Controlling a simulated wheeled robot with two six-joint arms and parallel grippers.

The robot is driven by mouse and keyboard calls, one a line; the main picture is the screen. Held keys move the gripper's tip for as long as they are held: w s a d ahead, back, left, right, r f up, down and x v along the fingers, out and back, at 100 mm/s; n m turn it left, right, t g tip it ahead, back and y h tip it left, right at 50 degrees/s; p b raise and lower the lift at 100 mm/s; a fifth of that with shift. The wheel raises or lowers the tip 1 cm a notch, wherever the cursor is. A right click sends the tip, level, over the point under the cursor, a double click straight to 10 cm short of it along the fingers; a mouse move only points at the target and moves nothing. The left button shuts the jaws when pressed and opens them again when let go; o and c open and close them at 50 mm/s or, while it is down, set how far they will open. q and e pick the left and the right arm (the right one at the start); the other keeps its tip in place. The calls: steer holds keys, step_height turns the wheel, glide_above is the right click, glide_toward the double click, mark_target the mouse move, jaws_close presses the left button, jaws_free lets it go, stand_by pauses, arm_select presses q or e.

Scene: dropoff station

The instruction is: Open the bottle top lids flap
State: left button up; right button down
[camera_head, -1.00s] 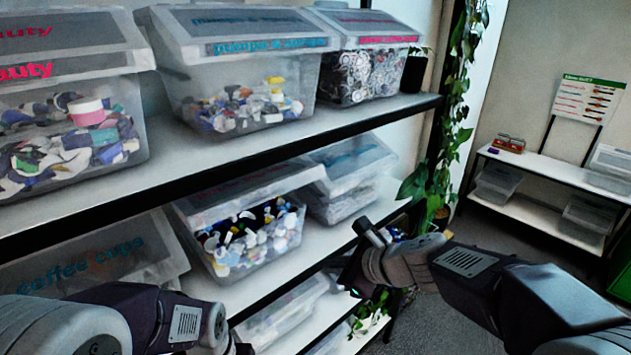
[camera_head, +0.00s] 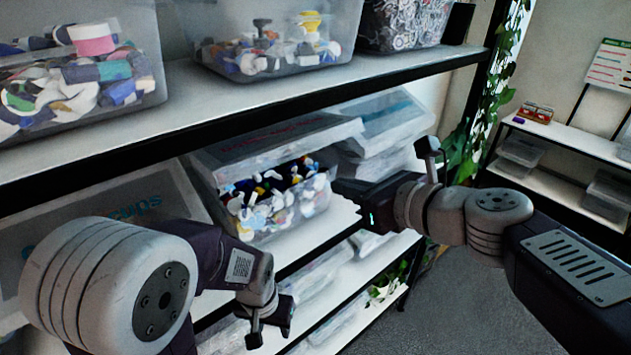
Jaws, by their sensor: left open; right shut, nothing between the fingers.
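A clear bin (camera_head: 215,185) of mixed bottle tops stands on the middle shelf, under a cloudy lid (camera_head: 285,140) with faint red lettering too blurred to read. Colourful tops (camera_head: 270,200) show below the lid's front edge. I cannot tell how far its front flap is open. My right gripper (camera_head: 347,192) is shut and empty, just right of the bin's front corner; contact cannot be made out. My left gripper (camera_head: 273,322) is open and empty, below and in front of the bin, near the lower shelf. Its fingers are partly hidden by its own wrist.
Bins of tops (camera_head: 85,80) and a bin of metal rings (camera_head: 405,25) stand on the upper shelf (camera_head: 250,100), whose edge overhangs the middle one. A closed bin (camera_head: 385,130) is to the right, another (camera_head: 110,205) to the left. Plants hang at the right post (camera_head: 480,110).

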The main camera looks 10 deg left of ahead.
steer(key=w+a+r+p, duration=0.1)
steer(key=w+a+p, duration=0.1)
steer(key=w+a, duration=0.3)
steer(key=shift+a, duration=0.6)
steer(key=shift+d+r, duration=0.1)
steer(key=shift+r+p, duration=0.1)
steer(key=shift+p, duration=0.2)
